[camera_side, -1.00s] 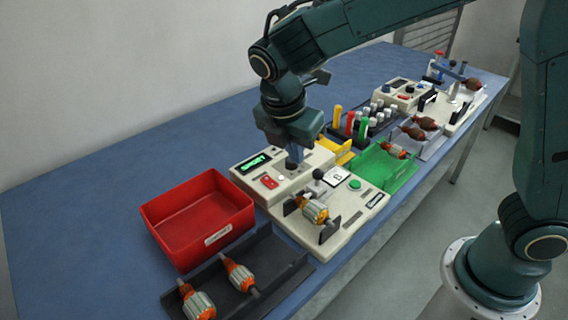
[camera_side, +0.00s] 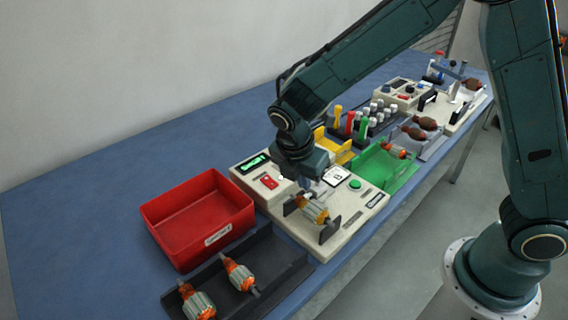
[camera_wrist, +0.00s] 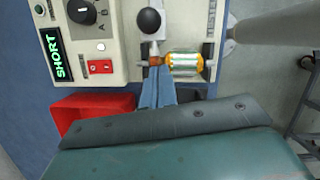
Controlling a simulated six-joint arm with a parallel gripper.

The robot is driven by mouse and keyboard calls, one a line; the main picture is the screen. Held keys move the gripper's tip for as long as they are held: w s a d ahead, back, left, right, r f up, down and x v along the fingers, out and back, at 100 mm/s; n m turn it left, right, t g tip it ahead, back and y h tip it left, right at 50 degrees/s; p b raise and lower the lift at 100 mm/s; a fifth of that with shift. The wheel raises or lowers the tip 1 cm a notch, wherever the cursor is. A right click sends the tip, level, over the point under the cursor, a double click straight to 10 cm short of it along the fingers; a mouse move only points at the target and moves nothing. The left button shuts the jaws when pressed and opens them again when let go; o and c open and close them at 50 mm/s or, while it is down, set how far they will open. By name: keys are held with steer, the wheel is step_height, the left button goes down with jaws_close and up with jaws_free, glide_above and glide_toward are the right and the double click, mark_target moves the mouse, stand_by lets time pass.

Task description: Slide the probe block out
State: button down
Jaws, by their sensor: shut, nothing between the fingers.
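The probe block (camera_wrist: 149,49) is a small light piece under a black ball knob (camera_wrist: 150,21), at the commutator end of the armature. In the side view, my gripper hides the knob. The armature (camera_wrist: 184,64) has a silver core and orange windings; it lies across a dark cradle on the cream tester (camera_side: 345,222), also seen in the side view (camera_side: 316,210). My gripper (camera_wrist: 157,72) is shut and empty. Its blue fingertips are close to the commutator and just short of the knob in the wrist view; I cannot tell whether they touch.
The tester display (camera_wrist: 56,54) reads SHORT, near a red switch (camera_wrist: 100,67). A red bin (camera_side: 181,251) and a dark tray (camera_side: 283,262) with two armatures stand at the near left. A green tray (camera_side: 404,171) with another armature stands to the right.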

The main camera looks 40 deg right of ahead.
steer(key=shift+w+d+f, duration=0.1)
steer(key=shift+w+d, duration=0.1)
steer(key=shift+d, duration=0.65)
steer(key=shift+w+d+f, duration=0.1)
steer(key=shift+w+d, duration=0.05)
steer(key=shift+d, duration=0.65)
steer(key=shift+d, duration=0.1)
steer(key=shift+d, duration=2)
steer(key=shift+s+a+r, duration=0.1)
steer(key=shift+a, duration=0.45)
steer(key=s+a+r, duration=0.1)
steer(key=a+r, duration=0.5)
steer(key=r, duration=0.4)
